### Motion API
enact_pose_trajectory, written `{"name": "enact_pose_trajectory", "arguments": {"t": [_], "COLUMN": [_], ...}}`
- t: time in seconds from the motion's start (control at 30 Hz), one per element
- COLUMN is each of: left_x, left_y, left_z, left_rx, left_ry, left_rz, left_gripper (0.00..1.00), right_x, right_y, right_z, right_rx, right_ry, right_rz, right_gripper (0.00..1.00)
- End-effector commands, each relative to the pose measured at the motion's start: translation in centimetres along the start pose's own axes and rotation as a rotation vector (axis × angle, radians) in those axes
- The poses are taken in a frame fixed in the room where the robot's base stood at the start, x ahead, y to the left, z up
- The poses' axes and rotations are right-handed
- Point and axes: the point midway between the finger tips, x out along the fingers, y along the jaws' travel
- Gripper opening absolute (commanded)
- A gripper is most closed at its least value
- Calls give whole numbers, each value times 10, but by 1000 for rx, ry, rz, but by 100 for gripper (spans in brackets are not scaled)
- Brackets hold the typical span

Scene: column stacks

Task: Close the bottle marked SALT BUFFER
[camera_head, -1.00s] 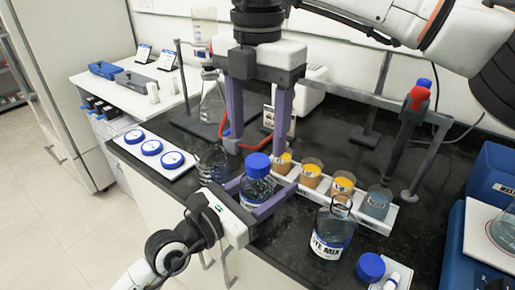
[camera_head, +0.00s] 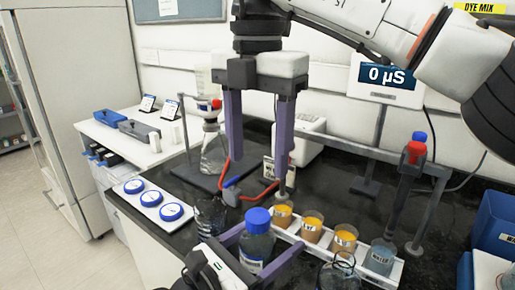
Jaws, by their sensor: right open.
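A bottle (camera_head: 259,244) with a blue cap (camera_head: 258,219) on its neck stands upright at the front of the black bench. Its label is partly hidden and too small to read surely. My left gripper (camera_head: 254,258) has a finger on each side of the bottle's body and looks shut on it. My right gripper (camera_head: 260,178) is open and empty, pointing down above the blue cap, with clear space between its fingertips and the cap. I see no gap between cap and bottle from here.
An open bottle (camera_head: 338,276) stands at the bottom edge, partly cut off. A white rack (camera_head: 388,277) of several jars runs behind. Blue-topped discs lie on a white tray (camera_head: 133,203) at left. A stand with a red clamp (camera_head: 415,150) rises at right.

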Motion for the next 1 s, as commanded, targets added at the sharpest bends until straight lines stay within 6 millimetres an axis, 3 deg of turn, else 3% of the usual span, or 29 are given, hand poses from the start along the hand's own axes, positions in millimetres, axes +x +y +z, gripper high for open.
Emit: {"name": "enact_pose_trajectory", "arguments": {"t": [0.27,0.7,1.0], "left_x": [-9,-88,-104], "left_y": [0,0,0], "left_z": [-1,-3,0], "left_rx": [-1,2,0], "left_ry": [1,3,0], "left_rz": [1,0,0], "left_gripper": [75,75,75], "right_x": [1,10,11], "right_y": [0,0,0], "right_z": [0,0,0], "right_rx": [0,0,0], "right_ry": [0,0,0], "right_rz": [0,0,0], "right_gripper": [58,58,58]}}
